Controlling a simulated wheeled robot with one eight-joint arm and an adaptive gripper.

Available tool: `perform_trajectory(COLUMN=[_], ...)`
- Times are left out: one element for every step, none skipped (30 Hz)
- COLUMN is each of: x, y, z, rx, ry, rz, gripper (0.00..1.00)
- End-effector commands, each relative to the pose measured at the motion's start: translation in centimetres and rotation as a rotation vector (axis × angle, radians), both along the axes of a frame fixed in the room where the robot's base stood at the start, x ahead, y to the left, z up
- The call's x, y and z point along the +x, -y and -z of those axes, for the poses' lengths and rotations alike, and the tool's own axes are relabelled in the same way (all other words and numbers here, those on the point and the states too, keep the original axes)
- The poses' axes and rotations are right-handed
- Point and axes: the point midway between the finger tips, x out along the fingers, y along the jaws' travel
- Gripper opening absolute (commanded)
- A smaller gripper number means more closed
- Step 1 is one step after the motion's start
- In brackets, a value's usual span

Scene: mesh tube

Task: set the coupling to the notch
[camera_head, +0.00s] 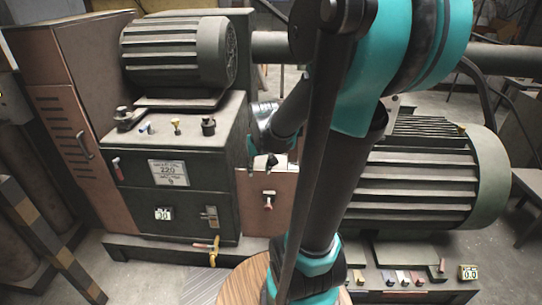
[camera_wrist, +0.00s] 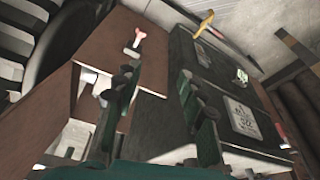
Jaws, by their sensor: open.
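No part is legibly marked as the coupling, and I cannot make out the notch. A small red-tipped lever (camera_head: 268,200) sits on the brown panel (camera_head: 256,219) between the dark cabinet and the large motor. The same lever shows at top centre in the wrist view (camera_wrist: 137,38). My gripper (camera_head: 261,162) is above this lever in the head view, in front of the machine. In the wrist view, its two fingers (camera_wrist: 157,75) are apart with nothing between them. The lever lies beyond the fingertips, apart from them.
The dark cabinet (camera_head: 190,195) carries a label plate, a latch (camera_head: 209,217), small knobs on top and a red lever (camera_head: 117,168). A yellow lever (camera_head: 215,250) projects low in front. The large motor (camera_head: 415,190) stands right, partly behind my arm. Several coloured levers line its base.

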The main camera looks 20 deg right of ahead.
Motion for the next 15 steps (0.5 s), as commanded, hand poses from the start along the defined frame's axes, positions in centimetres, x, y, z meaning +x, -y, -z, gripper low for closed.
perform_trajectory(x=[2.3, 3.5, 5.2, 6.4, 7.6, 9.2, 10.3, 11.5, 13.1, 14.2, 15.3, 16.8, 17.9, 19.0, 20.5], y=[0.6, 0.9, 1.3, 1.6, 1.9, 2.4, 2.8, 3.2, 3.7, 4.1, 4.5, 5.1, 5.5, 6.0, 6.6], z=[-0.7, -1.0, -1.4, -1.7, -1.9, -2.2, -2.4, -2.5, -2.7, -2.8, -2.8, -2.9, -2.9, -2.9, -2.8], rx=[0.002, 0.004, 0.005, 0.007, 0.008, 0.010, 0.011, 0.012, 0.014, 0.016, 0.017, 0.019, 0.020, 0.022, 0.024], ry=[-0.011, -0.020, -0.030, -0.037, -0.045, -0.056, -0.063, -0.071, -0.081, -0.089, -0.096, -0.107, -0.115, -0.123, -0.132], rz=[0.015, 0.024, 0.034, 0.042, 0.050, 0.061, 0.070, 0.079, 0.090, 0.098, 0.106, 0.117, 0.125, 0.133, 0.144], gripper=[0.40, 0.40, 0.40, 0.40, 0.40, 0.40, 0.40, 0.40, 0.40, 0.40, 0.40, 0.40, 0.40, 0.40, 0.40])
